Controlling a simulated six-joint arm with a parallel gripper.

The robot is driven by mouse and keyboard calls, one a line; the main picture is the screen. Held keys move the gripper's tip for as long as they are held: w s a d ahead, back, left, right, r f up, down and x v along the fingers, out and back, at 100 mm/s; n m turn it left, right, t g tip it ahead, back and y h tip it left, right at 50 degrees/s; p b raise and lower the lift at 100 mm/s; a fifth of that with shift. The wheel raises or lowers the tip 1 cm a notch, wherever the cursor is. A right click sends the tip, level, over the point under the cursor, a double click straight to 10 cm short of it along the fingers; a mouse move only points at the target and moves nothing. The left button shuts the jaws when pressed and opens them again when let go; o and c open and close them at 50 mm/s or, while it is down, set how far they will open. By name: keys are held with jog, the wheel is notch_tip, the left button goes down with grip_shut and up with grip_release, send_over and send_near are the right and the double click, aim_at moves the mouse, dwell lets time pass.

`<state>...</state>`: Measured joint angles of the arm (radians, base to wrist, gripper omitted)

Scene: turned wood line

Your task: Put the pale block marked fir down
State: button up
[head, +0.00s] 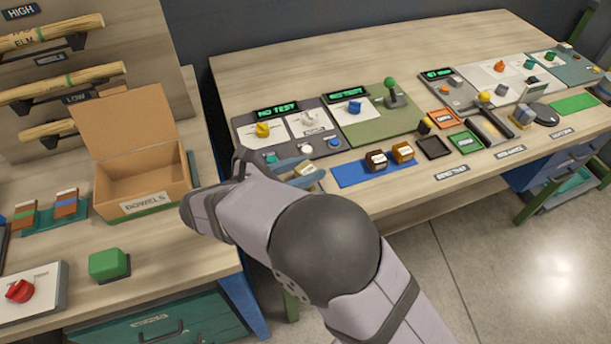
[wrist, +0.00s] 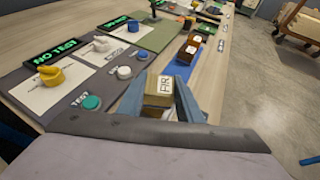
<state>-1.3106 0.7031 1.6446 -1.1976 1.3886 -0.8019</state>
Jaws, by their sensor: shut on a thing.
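The pale block marked FIR (wrist: 162,88) is between the fingers of my gripper (wrist: 160,105) in the wrist view, with its label facing up. In the head view the pale block (head: 306,171) shows partly at the end of my gripper (head: 298,166), by the front edge of the long bench. My gripper is shut on it. A blue mat (head: 350,174) lies just to the right, with two brown blocks (head: 376,160) standing on it. The mat's left part is bare. I cannot tell whether the pale block touches the bench.
A grey test panel (head: 293,140) with knobs and buttons lies behind my gripper. A black tray (head: 433,147) stands right of the blue mat. An open cardboard box marked DOWELS (head: 145,203) stands on the left bench. My arm covers part of the bench's front edge.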

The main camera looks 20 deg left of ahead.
jog(key=shift+f, duration=1.45)
jog(key=shift+f, duration=0.2)
jog(key=o, duration=1)
jog(key=shift+r, duration=0.15)
jog(key=shift+r, duration=0.15)
jog(key=b+v, duration=0.1)
jog(key=v, duration=1.1)
jog(key=shift+a+b, duration=0.1)
jog(key=shift+b, duration=0.2)
jog(key=shift+w, duration=0.1)
